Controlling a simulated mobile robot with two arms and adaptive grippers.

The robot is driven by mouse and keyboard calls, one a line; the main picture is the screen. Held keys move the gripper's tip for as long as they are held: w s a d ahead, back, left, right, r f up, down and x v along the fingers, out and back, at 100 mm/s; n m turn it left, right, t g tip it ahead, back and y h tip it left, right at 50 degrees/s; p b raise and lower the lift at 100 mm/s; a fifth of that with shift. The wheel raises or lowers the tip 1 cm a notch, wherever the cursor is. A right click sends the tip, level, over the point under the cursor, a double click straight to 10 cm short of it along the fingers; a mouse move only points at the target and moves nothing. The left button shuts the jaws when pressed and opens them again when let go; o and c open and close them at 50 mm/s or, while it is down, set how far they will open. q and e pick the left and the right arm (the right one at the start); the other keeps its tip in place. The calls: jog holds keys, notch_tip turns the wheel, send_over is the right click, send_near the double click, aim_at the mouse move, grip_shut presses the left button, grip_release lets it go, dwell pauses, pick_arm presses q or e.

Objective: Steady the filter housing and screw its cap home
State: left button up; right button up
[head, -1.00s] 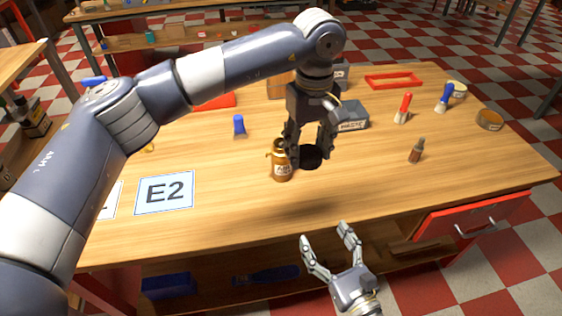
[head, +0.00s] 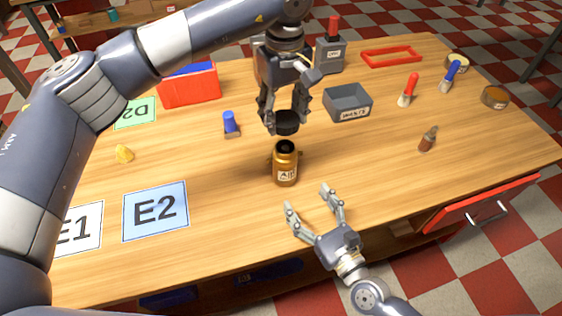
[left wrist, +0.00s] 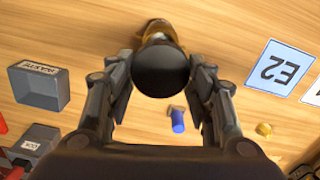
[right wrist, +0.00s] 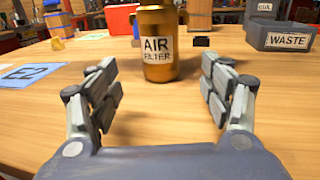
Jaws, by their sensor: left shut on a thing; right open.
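The filter housing (head: 285,170) is a brass-coloured cylinder with a white label reading "AIR FILTER". It stands upright on the table, its dark opening facing up. In the right wrist view the housing (right wrist: 158,45) stands ahead of and between the open fingers. The black round cap (head: 287,122) is in my left gripper (head: 286,115), shut on it just above the housing's opening, apart from it. In the left wrist view the cap (left wrist: 161,72) hides part of the housing (left wrist: 158,30). My right gripper (head: 315,212) is open and empty, in front of the housing.
A grey WASTE bin (head: 347,103) stands right of the cap. A blue-topped item (head: 230,123) stands left. The E2 card (head: 155,211) lies flat. Table between housing and bottle is clear.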

aim_at(285, 168)
pick_arm(q)
jog(key=shift+s+d, duration=0.15)
pick_arm(e)
jog(key=shift+s+d, duration=0.1)
jog(key=shift+s, duration=0.05)
jog(key=shift+w, duration=0.35)
jog(key=x, duration=1.1)
jog(key=shift+w+a, duration=0.2)
jog(key=shift+a, duration=0.05)
jog(key=c, duration=1.6)
pick_arm(q)
jog(key=shift+f, duration=2.5)
